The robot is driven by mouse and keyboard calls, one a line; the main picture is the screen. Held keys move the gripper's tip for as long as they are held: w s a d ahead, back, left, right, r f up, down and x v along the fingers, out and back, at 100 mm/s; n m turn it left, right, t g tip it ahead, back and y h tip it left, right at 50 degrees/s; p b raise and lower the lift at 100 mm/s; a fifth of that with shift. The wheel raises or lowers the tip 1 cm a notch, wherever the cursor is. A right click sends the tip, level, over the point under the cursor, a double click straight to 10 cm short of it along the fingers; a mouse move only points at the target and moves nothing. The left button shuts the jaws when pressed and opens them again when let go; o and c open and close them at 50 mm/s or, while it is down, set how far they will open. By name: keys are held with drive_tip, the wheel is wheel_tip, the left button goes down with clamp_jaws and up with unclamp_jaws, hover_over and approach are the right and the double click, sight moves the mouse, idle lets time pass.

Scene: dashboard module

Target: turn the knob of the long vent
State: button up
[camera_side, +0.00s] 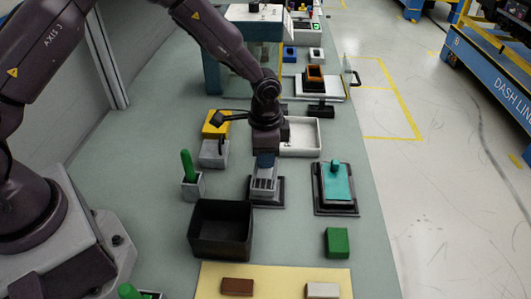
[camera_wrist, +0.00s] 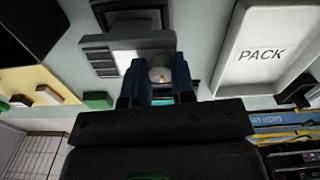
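The long vent (camera_side: 264,184), a grey slatted piece on a dark base, lies below my gripper (camera_side: 265,160) in the side view. In the wrist view the vent (camera_wrist: 142,41) is beyond my gripper (camera_wrist: 160,80), partly covered by its blue fingers. The fingers are apart. A small pale rounded part with an orange spot (camera_wrist: 160,74), perhaps the knob, shows between them. Whether the fingers touch it is hidden. A teal panel (camera_side: 338,184) with a raised teal piece on top sits on a separate dark base to the right.
A black open bin (camera_side: 221,229) stands close in front of the vent. A white PACK tray (camera_side: 304,137) is behind it; the tray also shows in the wrist view (camera_wrist: 265,68). A grey holder with a green handle (camera_side: 188,166) stands left. A green block (camera_side: 337,242) lies front right.

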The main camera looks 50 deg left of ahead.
drive_tip(key=o, duration=0.5)
drive_tip(key=shift+c, duration=0.2)
wheel_tip(320, 180, up, 13)
drive_tip(key=shift+d, duration=0.1)
